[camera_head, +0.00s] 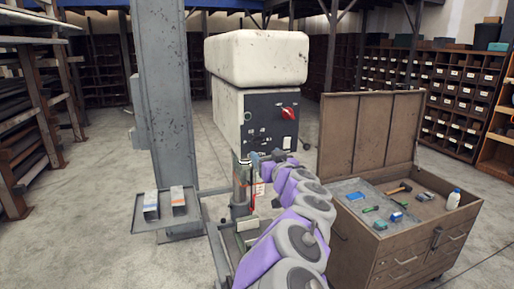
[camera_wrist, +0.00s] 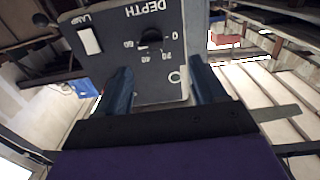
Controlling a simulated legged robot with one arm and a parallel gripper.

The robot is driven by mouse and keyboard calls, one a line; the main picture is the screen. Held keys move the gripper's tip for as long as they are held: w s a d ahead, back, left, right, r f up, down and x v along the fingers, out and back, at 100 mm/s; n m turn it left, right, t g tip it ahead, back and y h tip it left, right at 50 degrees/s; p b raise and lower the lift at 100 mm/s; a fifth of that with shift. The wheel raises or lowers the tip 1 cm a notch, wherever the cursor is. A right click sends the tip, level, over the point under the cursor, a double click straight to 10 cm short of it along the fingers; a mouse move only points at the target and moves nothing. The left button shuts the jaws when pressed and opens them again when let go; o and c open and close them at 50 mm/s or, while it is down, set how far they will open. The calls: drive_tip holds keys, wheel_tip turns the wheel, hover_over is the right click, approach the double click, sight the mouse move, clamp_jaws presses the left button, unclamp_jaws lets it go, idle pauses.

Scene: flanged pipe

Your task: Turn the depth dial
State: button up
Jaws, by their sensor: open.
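The depth dial (camera_wrist: 150,38) is a dark knob on a dark panel (camera_wrist: 110,50), with numbers around it and the word DEPTH, all upside down in the wrist view. My gripper (camera_wrist: 159,66) is open, its two blue fingers spread wide and nothing between them. The dial lies beyond the fingertips, roughly between them, with a visible gap. In the head view my gripper (camera_head: 265,158) is just below the dark control panel (camera_head: 262,128) of the pale machine. I cannot tell there which small fitting is the depth dial.
A red knob (camera_head: 287,113) sits at the panel's upper right. A white rectangular switch (camera_wrist: 90,41) is beside the dial. A grey column (camera_head: 165,90) with a small tray (camera_head: 140,215) stands left. An open tool chest (camera_head: 400,255) stands right. Floor at left is clear.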

sight(260, 143)
drive_tip(key=x, duration=0.8)
drive_tip(key=shift+d+f+b, duration=0.1)
drive_tip(key=shift+d+b, duration=0.1)
drive_tip(key=shift+b, duration=0.1)
drive_tip(key=shift+w, duration=0.25)
drive_tip(key=shift+w+d, duration=0.45)
drive_tip(key=shift+d, duration=0.25)
drive_tip(key=shift+a, duration=0.55)
drive_tip(key=shift+c, duration=0.2)
drive_tip(key=shift+a, duration=0.15)
drive_tip(key=shift+c, duration=1.4)
drive_tip(key=shift+d, duration=0.4)
drive_tip(key=c, duration=0.5)
drive_tip(key=shift+a, duration=0.15)
drive_tip(key=shift+c, duration=1.2)
